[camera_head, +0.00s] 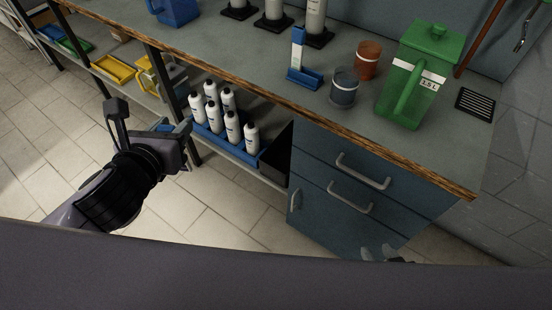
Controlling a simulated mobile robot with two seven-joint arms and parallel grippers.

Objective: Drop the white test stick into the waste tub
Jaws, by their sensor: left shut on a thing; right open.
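My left gripper (184,130) is over the floor in front of the bench, left of the white bottles. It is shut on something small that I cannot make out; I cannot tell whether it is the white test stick. A blue stand (303,75) on the bench top has a pale upright part. Right of it stand a dark grey tub (343,90) and a reddish-brown tub (368,58); I cannot tell which is the waste tub. My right gripper (387,255) is open, low in front of the drawers, and partly hidden by my own body.
A green lidded jug (412,80) stands right of the tubs, near a black grille (475,104). White bottles (233,126) fill a blue tray on the lower shelf. The wooden bench edge (385,165) and drawer handles (363,172) face me. The front right bench top is clear.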

